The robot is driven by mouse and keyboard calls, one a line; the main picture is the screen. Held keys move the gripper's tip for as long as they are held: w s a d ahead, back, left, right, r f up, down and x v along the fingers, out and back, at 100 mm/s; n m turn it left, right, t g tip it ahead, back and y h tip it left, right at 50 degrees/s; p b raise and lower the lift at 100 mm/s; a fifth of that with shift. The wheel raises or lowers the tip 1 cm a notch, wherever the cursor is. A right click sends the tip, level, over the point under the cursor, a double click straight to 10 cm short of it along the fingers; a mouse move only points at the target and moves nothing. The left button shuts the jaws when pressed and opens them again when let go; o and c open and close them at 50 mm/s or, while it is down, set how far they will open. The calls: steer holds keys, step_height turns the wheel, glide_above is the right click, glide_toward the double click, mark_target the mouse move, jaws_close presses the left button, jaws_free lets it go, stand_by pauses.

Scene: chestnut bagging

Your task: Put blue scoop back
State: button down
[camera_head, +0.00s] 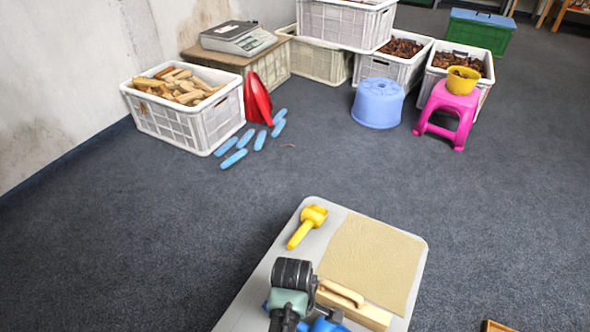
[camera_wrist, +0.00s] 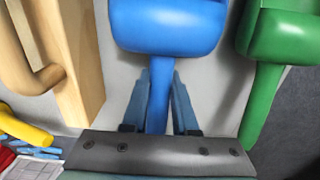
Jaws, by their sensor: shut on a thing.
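The blue scoop (camera_wrist: 170,28) fills the upper middle of the wrist view, with its handle pointing toward me. My gripper (camera_wrist: 160,95) is shut on that handle, one finger on each side. In the head view my arm partly hides the scoop, and blue (camera_head: 328,323) shows at the bottom edge beside it. A green scoop (camera_wrist: 265,85) lies just right of the blue one in the wrist view. I cannot tell whether the blue scoop touches the grey table (camera_head: 263,272).
A wooden block with a handle (camera_head: 352,305) stands left of the blue scoop in the wrist view. A yellow scoop (camera_head: 308,226) and a tan mat (camera_head: 372,258) lie on the table. Crates (camera_head: 190,125), a pink stool (camera_head: 450,105) and a blue stool (camera_head: 378,103) stand beyond open carpet.

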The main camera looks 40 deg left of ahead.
steer(key=shift+f, duration=0.15)
steer(key=c, duration=0.7)
jaws_free()
step_height(320, 180, up, 12)
steer(key=p, duration=0.7)
steer(key=shift+a+r, duration=0.1)
steer(key=shift+r, duration=0.1)
